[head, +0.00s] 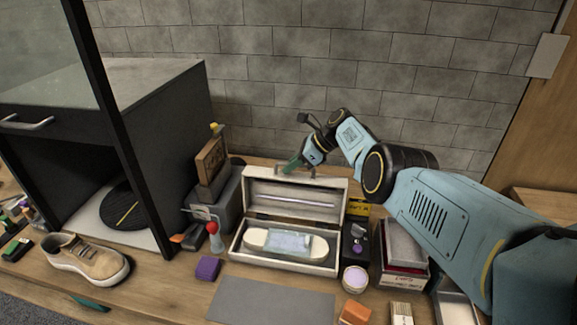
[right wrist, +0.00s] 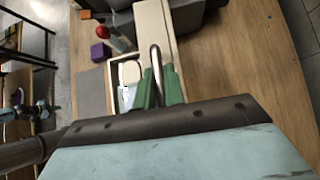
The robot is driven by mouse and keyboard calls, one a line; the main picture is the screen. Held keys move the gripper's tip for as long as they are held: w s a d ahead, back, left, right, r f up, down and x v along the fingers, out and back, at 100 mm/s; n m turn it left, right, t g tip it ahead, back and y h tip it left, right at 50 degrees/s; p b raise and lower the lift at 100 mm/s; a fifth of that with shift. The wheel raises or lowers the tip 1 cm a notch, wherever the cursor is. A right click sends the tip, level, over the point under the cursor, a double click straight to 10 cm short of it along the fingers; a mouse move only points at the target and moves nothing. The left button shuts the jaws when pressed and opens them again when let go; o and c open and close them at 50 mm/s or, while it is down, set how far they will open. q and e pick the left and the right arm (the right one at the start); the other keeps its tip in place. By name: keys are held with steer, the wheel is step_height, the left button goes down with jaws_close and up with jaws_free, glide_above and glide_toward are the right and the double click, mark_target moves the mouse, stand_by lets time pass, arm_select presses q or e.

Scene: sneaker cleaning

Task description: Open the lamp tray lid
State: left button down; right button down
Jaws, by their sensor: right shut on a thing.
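The lamp tray (head: 237,250) is a pale box on the table with a white lamp and a light blue packet inside. Its lid (head: 293,197) stands raised at the back of the box, tilted up, with a thin lamp tube along its inner face. In the right wrist view the lid's metal handle (right wrist: 156,66) runs between the green fingers. My right gripper (head: 292,166) is shut on this handle at the lid's upper edge. My left gripper is not in view.
A grey mat (head: 270,303) lies in front of the tray. A purple block (head: 208,268), a red-topped bottle (head: 214,238) and a tan sneaker (head: 87,258) are to its left. A round tin (head: 355,279) and boxes (head: 404,246) crowd its right. A brick wall is behind.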

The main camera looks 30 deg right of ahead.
steer(key=c, duration=1.5)
jaws_free()
steer(key=shift+s+d+r+p, duration=0.3)
steer(key=shift+r+p, duration=0.2)
steer(key=shift+p, duration=0.2)
steer(key=p+v, duration=0.3)
steer(key=v, duration=0.1)
steer(key=shift+d+r, duration=0.2)
steer(key=shift+r, duration=0.05)
steer(key=p+v, duration=0.1)
steer(key=v, duration=0.6)
steer(key=shift+s+d, duration=0.25)
